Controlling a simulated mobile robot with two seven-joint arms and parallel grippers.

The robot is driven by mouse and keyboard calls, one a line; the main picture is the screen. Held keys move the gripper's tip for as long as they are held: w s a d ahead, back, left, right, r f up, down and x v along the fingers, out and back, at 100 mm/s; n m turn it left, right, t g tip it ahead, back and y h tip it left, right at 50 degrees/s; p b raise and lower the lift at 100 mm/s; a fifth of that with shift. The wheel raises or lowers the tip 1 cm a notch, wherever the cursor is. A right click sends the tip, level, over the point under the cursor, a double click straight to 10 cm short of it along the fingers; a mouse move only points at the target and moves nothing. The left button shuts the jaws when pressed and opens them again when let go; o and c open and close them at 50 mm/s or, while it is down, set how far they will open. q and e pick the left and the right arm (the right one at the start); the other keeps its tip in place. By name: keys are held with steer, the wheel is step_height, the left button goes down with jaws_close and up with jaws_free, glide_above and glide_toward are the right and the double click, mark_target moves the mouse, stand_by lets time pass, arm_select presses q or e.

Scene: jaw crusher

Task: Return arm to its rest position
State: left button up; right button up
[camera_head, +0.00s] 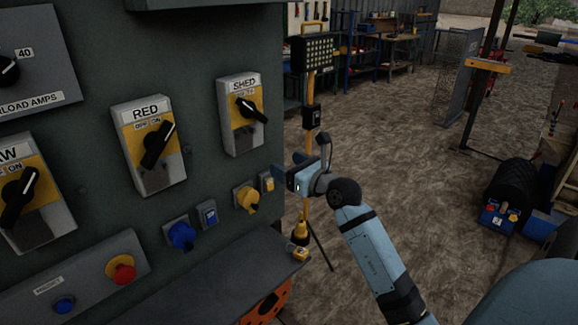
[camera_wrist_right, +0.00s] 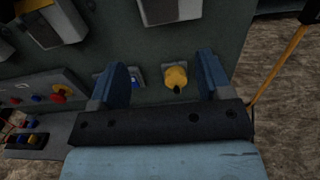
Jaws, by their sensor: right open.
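My right gripper (camera_head: 291,172) is in front of the right part of the dark green control panel (camera_head: 200,60), its arm coming in from the lower right in the head view. In the right wrist view the gripper (camera_wrist_right: 155,75) has its two blue fingers spread apart, with nothing between them. The panel face and a yellow socket (camera_wrist_right: 175,78) show beyond the fingers. The same yellow socket (camera_head: 247,198) is left of and below the gripper in the head view. My left gripper is not in view.
The panel carries rotary switches marked RED (camera_head: 150,145) and SHED (camera_head: 241,115), a blue socket (camera_head: 181,235) and a red button (camera_head: 121,269). A yellow post (camera_head: 308,130) stands behind the gripper. Open dirt ground (camera_head: 420,150) lies to the right.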

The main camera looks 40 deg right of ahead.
stand_by(0.4)
steer(key=s+a+f+m+t+y+p, duration=0.1)
steer(key=s+a+f+m+y+p, duration=0.1)
steer(key=s+a+f+m, duration=0.35)
steer(key=s+a+f+m+t+y+p, duration=0.1)
steer(key=s+a+f+m+p, duration=0.1)
steer(key=a+m, duration=0.55)
steer(key=s+a+f+m+g+p, duration=0.2)
steer(key=s+a+f+m+g, duration=0.2)
steer(key=s+f+m, duration=0.5)
steer(key=s+a+f+m+g+h+p, duration=0.1)
steer(key=s+a+f+m+g, duration=0.4)
steer(key=f+m, duration=0.5)
steer(key=s+a+m+p, duration=0.1)
steer(key=s+a, duration=0.1)
steer(key=s, duration=0.1)
steer(key=shift+s+a+m, duration=0.35)
steer(key=shift+a+m, duration=0.05)
steer(key=c, duration=0.6)
steer(key=shift+o, duration=0.2)
steer(key=shift+w+d, duration=0.1)
steer(key=shift+d, duration=0.05)
